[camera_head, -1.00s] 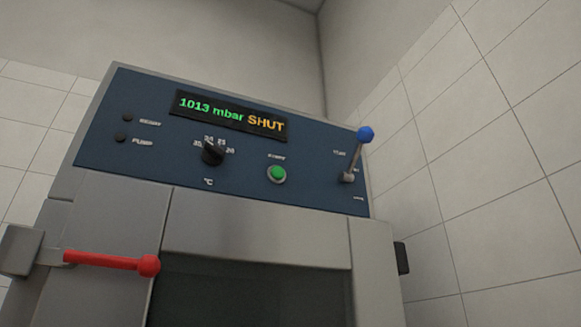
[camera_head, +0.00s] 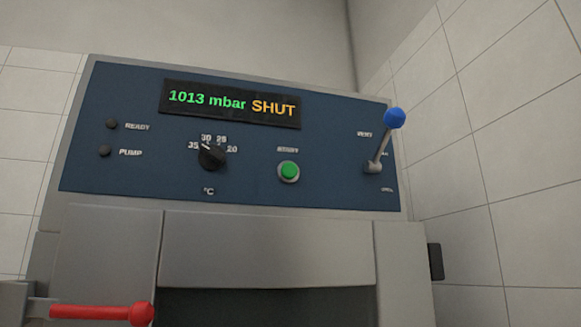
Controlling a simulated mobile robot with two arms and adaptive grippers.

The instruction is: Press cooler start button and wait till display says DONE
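The cooler (camera_head: 266,248) is a grey cabinet with a blue control panel (camera_head: 120,180). The display (camera_head: 231,104) reads "1013 mbar" in green and "SHUT" in orange. The start button (camera_head: 289,170) is green in a pale ring, right of the panel's middle, with a small blurred label above it. A black temperature knob (camera_head: 212,157) with marks from 20 to 35 °C sits to its left. A lever with a blue ball (camera_head: 394,118) stands tilted up at the right. Neither gripper is in view.
A red handle (camera_head: 100,312) sticks out at the lower left of the cabinet. The READY lamp (camera_head: 112,124) and PUMP lamp (camera_head: 105,151) look dark. A tiled wall (camera_head: 500,170) stands close on the right. The space before the panel is clear.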

